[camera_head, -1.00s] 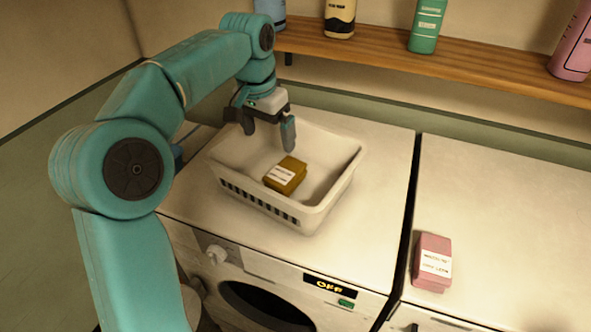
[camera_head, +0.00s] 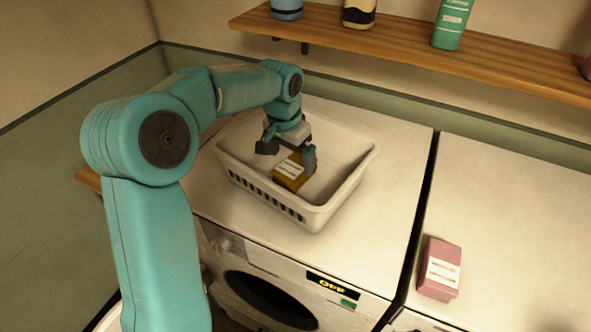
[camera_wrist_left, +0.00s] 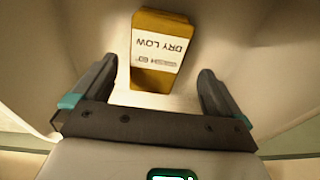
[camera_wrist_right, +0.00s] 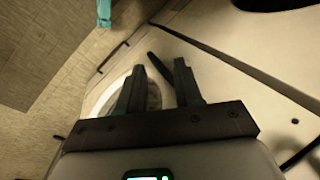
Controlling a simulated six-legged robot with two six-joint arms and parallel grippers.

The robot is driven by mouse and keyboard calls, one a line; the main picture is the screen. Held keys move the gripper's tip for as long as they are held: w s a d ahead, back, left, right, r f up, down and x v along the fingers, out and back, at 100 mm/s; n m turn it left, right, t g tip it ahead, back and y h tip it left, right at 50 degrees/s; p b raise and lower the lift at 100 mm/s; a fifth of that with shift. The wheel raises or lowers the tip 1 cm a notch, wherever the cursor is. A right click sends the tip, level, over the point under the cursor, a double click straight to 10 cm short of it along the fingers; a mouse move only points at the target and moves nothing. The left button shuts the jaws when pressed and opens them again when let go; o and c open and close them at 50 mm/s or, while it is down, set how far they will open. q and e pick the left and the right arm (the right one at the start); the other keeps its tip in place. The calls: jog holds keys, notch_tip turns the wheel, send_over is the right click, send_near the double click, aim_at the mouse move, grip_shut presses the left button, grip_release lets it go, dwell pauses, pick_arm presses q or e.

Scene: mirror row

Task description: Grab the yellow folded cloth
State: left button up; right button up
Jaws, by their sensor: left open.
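The yellow folded cloth (camera_head: 288,174) lies in the white laundry basket (camera_head: 342,196) on the left washing machine. It has a white label, which reads "DRY LOW" in the left wrist view (camera_wrist_left: 160,48). My left gripper (camera_head: 288,153) is inside the basket, just above the cloth, with fingers apart and nothing between them. In the left wrist view the cloth shows beyond the gap between the fingertips, not gripped. My right gripper (camera_wrist_right: 158,72) shows only in the right wrist view, fingers partly apart and empty, with a machine front below.
A pink folded cloth (camera_head: 440,270) with a white label lies on the right machine (camera_head: 510,220). A wooden shelf (camera_head: 420,52) with several bottles runs along the wall above. The basket walls surround the yellow cloth. The machine tops are otherwise mostly clear.

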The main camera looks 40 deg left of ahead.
aim_at(294, 166)
pick_arm(q)
jog(key=shift+s+d+f+p, duration=0.1)
jog(key=shift+d+f+p, duration=0.1)
jog(key=shift+f+p, duration=0.25)
jog(key=shift+d+f+p, duration=0.2)
jog(key=shift+f, duration=0.3)
jog(key=f, duration=0.1)
jog(key=w+f, duration=0.1)
jog(key=f, duration=0.1)
jog(key=shift+w+a+f, duration=0.15)
jog(key=shift+w+a, duration=0.15)
jog(key=shift+w, duration=0.1)
jog(key=shift+s+d+r, duration=0.2)
jog(key=shift+s+r, duration=0.15)
jog(key=shift+s, duration=0.2)
jog(key=c, duration=0.5)
jog(key=shift+w, duration=0.1)
jog(key=c, duration=0.5)
jog(key=shift+w+f, duration=0.15)
jog(key=shift+f, duration=0.05)
jog(key=shift+c, duration=0.4)
